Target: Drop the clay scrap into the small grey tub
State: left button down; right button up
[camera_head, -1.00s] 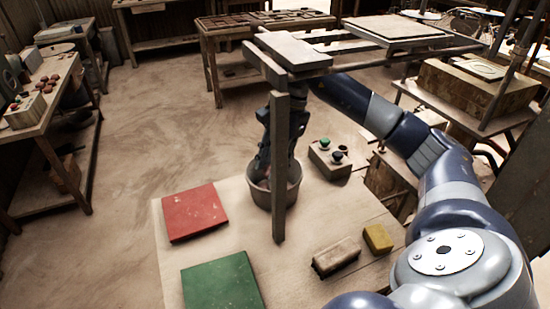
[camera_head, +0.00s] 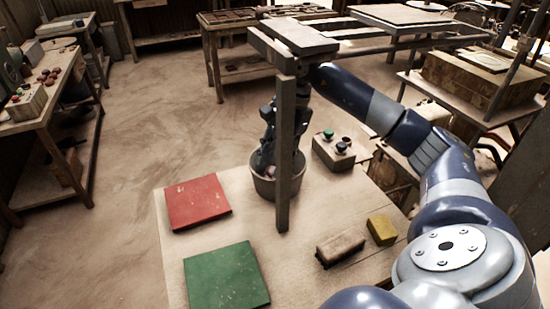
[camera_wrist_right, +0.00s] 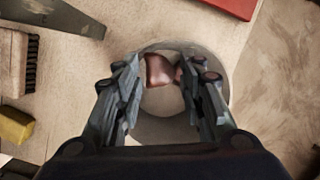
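The small grey tub (camera_head: 264,187) stands on the wooden table behind an upright post, which hides part of it. My right gripper (camera_head: 268,162) points down into the tub's mouth. In the right wrist view the tub's rim (camera_wrist_right: 222,62) surrounds a reddish-brown clay scrap (camera_wrist_right: 158,70), which appears to lie inside the tub. My left gripper is not in view.
The post (camera_head: 285,150) and the press top (camera_head: 300,38) stand close to my right arm. A red tile (camera_head: 198,202) and a green tile (camera_head: 226,276) lie left of the post. A brush (camera_head: 341,248), a yellow block (camera_head: 381,230) and a button box (camera_head: 333,153) are to the right.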

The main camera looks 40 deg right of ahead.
jog(key=shift+r, duration=0.25)
jog(key=shift+w+d+r, duration=0.1)
jog(key=shift+d+r, duration=0.05)
jog(key=shift+r, duration=0.55)
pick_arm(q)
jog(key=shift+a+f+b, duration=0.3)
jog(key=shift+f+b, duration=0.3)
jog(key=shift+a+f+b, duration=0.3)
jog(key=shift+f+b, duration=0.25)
pick_arm(e)
jog(key=s+d, duration=0.3)
jog(key=d, duration=0.8)
jog(key=shift+d+r, duration=0.25)
jog(key=shift+d, duration=0.15)
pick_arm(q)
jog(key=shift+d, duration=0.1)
